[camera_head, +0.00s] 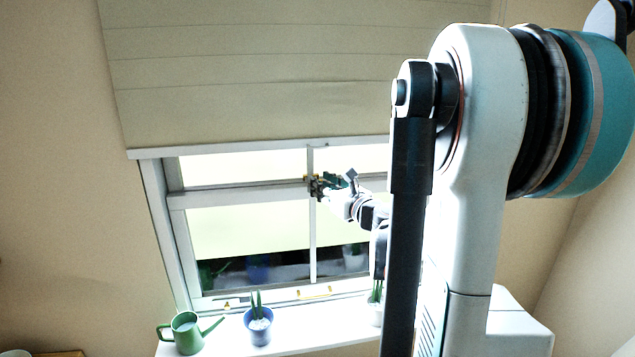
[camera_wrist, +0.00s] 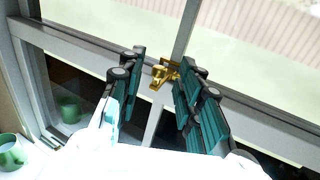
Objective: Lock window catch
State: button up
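A brass window catch (camera_wrist: 162,74) sits on the meeting rail of the sash window, where the vertical bar crosses it. My gripper (camera_wrist: 160,78) is open, with its teal-padded fingers on either side of the catch in the wrist view. I cannot tell whether a finger touches the catch. In the head view my gripper (camera_head: 320,186) is at the middle rail of the window (camera_head: 250,190) and hides most of the catch there.
A beige blind (camera_head: 250,80) covers the window's upper part. On the sill (camera_head: 300,330) stand a green watering can (camera_head: 186,333), a blue plant pot (camera_head: 258,328) and a white pot (camera_head: 376,312). A brass handle (camera_head: 314,293) is on the lower rail. The air before the panes is free.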

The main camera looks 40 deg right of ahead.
jog(key=shift+w+d, duration=0.15)
jog(key=shift+w, duration=0.85)
